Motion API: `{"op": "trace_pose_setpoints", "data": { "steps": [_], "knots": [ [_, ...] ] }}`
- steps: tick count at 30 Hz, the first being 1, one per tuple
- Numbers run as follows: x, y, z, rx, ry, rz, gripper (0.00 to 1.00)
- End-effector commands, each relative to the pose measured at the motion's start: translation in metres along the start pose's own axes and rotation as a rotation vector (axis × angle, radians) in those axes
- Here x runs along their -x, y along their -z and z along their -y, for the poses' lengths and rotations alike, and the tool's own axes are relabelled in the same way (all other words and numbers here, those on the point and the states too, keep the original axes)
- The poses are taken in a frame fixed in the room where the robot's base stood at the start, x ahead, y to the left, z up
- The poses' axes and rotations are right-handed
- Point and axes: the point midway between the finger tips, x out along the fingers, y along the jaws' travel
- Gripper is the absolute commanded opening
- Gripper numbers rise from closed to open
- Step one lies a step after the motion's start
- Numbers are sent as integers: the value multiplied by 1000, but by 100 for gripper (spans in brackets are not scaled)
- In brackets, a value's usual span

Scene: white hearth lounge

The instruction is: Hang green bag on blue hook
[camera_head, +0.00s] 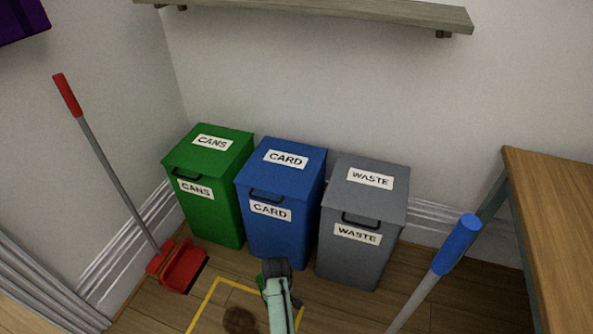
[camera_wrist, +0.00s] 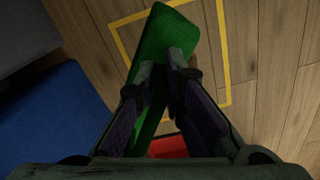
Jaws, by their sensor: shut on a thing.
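The green bag (camera_wrist: 166,32) shows in the wrist view as a textured green strip running between my two fingers and down past them. My gripper (camera_wrist: 163,72) is shut on it, above the wooden floor. In the head view my gripper (camera_head: 277,267) is low in the middle, in front of the blue bin, and only a small sliver of the green bag (camera_head: 260,283) shows beside it. Most of the bag is hidden there by my arm. I see no blue hook in either view.
Green cans (camera_head: 221,222), blue card (camera_head: 279,236) and grey waste (camera_head: 352,262) bins stand along the wall under a shelf (camera_head: 330,14). A red dustpan (camera_head: 181,268) is left. A blue-handled pole (camera_head: 458,243) and wooden table (camera_head: 555,190) are right. Yellow tape (camera_head: 203,304) marks the floor.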

Motion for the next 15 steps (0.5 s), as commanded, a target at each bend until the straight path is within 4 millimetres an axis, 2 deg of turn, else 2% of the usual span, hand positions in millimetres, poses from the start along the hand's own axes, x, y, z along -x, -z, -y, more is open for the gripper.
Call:
{"op": "trace_pose_setpoints", "data": {
  "steps": [1, 6, 10, 15],
  "knots": [
    [6, 1, -15, -129, -5, -7, 0],
    [38, -3, -45, -529, 1, -12, 0],
    [57, -8, -59, -746, 8, -15, 0],
    [70, -11, -67, -892, 14, -15, 0]
  ]
}}
